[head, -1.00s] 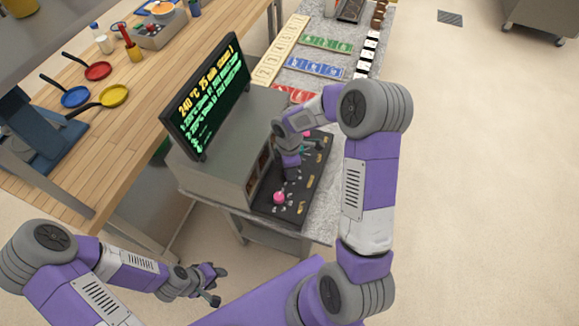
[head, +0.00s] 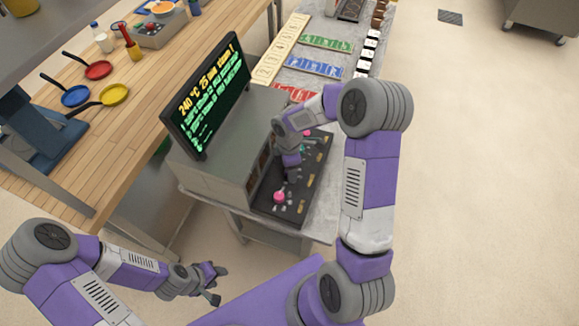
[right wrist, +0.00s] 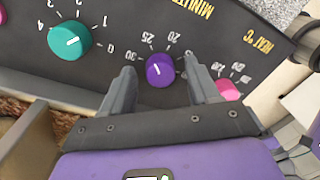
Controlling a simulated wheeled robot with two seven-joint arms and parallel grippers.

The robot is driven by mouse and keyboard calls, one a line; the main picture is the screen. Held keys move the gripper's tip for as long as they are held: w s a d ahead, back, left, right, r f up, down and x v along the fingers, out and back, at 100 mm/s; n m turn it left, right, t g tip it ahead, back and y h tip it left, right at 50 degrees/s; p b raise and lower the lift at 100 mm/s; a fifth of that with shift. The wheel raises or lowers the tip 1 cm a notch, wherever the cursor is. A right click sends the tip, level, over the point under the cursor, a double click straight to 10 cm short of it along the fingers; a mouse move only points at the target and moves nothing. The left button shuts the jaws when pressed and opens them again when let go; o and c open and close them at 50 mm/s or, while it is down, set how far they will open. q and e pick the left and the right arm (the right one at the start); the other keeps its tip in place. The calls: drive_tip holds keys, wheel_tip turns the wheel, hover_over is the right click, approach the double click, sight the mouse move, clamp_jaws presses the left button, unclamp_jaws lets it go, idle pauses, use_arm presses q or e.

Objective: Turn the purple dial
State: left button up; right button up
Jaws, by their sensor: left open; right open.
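The purple dial (right wrist: 160,70) shows in the right wrist view on the dark control panel (right wrist: 115,55), with a white pointer mark and numbers around it. My right gripper (right wrist: 163,82) is open, with one finger on each side of the purple dial; I cannot tell whether they touch it. In the head view my right gripper (head: 291,172) is over the panel (head: 283,212) and hides the purple dial. My left gripper (head: 215,283) is open and empty, low at the lower left, away from the oven.
A teal dial (right wrist: 69,41) and a pink dial (right wrist: 228,90) flank the purple one. The screen (head: 207,95) stands on the oven. A wooden counter (head: 150,110) holds several pans at the left.

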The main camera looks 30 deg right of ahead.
drive_tip(key=r, duration=0.3)
drive_tip(key=r+p, duration=0.1)
drive_tip(key=r, duration=0.3)
drive_tip(key=shift+w+r, duration=0.2)
drive_tip(key=shift+r, duration=0.1)
